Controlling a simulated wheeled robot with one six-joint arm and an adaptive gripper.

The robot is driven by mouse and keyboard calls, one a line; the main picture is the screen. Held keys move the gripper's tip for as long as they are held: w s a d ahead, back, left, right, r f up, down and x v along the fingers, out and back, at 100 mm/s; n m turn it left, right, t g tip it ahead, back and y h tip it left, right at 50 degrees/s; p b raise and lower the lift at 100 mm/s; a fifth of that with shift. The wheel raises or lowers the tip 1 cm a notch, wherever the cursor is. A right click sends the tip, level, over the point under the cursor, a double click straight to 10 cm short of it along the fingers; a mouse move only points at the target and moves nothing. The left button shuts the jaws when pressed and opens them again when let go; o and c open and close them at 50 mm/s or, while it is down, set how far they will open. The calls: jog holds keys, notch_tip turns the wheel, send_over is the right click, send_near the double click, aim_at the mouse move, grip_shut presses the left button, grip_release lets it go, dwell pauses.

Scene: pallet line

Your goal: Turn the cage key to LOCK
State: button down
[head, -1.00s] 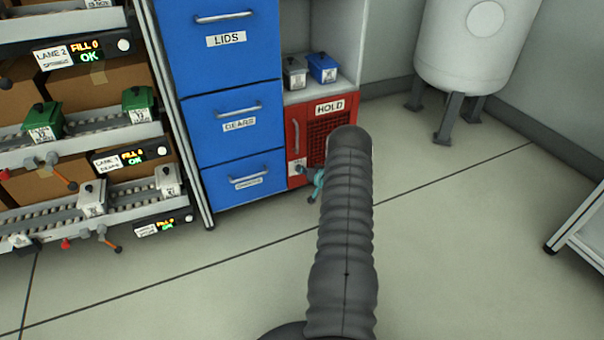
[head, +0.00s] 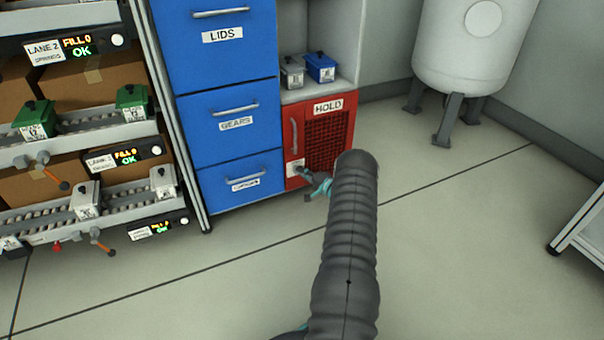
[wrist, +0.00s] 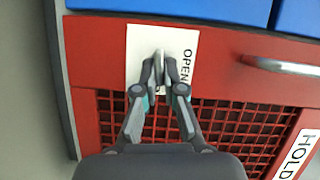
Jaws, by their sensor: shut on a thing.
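The red HOLD cage (head: 322,108) stands low at the end of the blue drawers. Its white key plate (wrist: 140,40) fills the top middle of the wrist view, with OPEN printed sideways on its right side. My gripper (wrist: 160,66) is at the plate, its two fingers closed on the small grey cage key (wrist: 158,56), of which only a sliver shows between the tips. In the head view my gripper (head: 305,173) reaches the cage's left side, partly behind my arm. No LOCK mark is visible.
Blue drawers (head: 225,75) stand left of the cage, with a handle (wrist: 285,66) near the plate on the cage front. A grey box and a blue box (head: 320,67) sit on the shelf above. A white tank (head: 462,50) stands at right. The floor in front is clear.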

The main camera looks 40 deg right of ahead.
jog(key=shift+f+m+t, duration=0.1)
jog(key=shift+m+t, duration=0.2)
jog(key=shift+m, duration=0.3)
jog(key=c, duration=1.3)
grip_release()
jog(key=s, duration=0.4)
jog(key=s+d, duration=0.1)
jog(key=s, duration=0.3)
jog(key=s+d, duration=0.1)
jog(key=s, duration=0.2)
jog(key=shift+s, duration=0.4)
